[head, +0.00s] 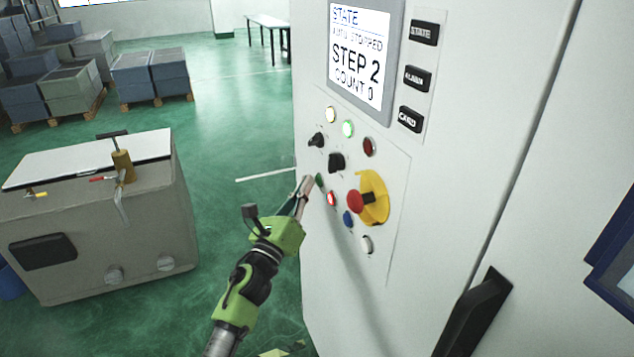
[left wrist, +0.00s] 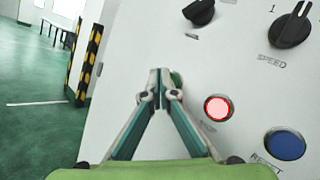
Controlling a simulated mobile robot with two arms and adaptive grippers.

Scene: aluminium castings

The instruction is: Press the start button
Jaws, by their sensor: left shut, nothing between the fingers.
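The green start button (head: 319,180) is on the white control panel, left of the red emergency stop. In the left wrist view the green button (left wrist: 176,78) shows only in part, behind the fingertips. My left gripper (head: 306,183) is shut and empty, its tips right beside the button at the panel. In the left wrist view the closed fingertips (left wrist: 159,82) cover much of the button; I cannot tell whether they touch it. My right gripper is not in view.
A lit red button (head: 331,199), a blue button (head: 348,218) and the emergency stop (head: 356,201) sit close by. Black knobs (head: 336,162) are above. The screen (head: 358,55) reads "AUTO STOPPED", "STEP 2", "COUNT 0". A grey bench unit (head: 110,235) stands left.

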